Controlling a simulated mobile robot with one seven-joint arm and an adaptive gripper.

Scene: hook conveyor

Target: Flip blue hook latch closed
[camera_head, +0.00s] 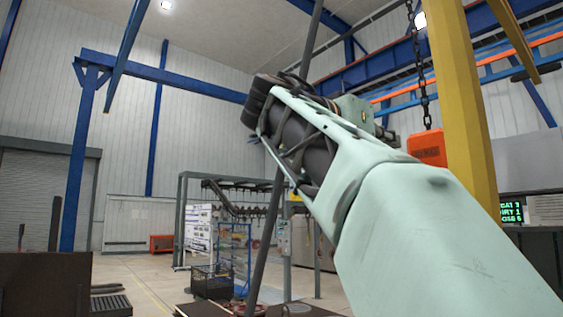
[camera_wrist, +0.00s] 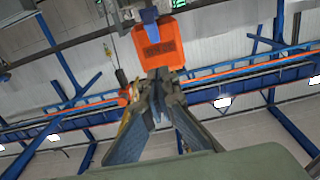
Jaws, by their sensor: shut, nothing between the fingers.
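An orange hoist block (camera_head: 427,147) hangs from a dark chain in the head view, just past my raised arm. In the wrist view the orange block (camera_wrist: 158,46) is ahead of my gripper, with dark lettering on its face. A blue piece (camera_wrist: 149,25), seemingly the hook latch, shows at the block's upper edge in that picture; I cannot tell its open or closed position. My gripper (camera_wrist: 158,78) is shut and empty, its tips overlapping the block's lower edge in the picture. Contact cannot be told. The hook is hidden behind my arm in the head view.
A dark slanted pole (camera_head: 272,220) stands left of my arm. Blue and orange overhead rails (camera_wrist: 250,68) run behind the block in the wrist view.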

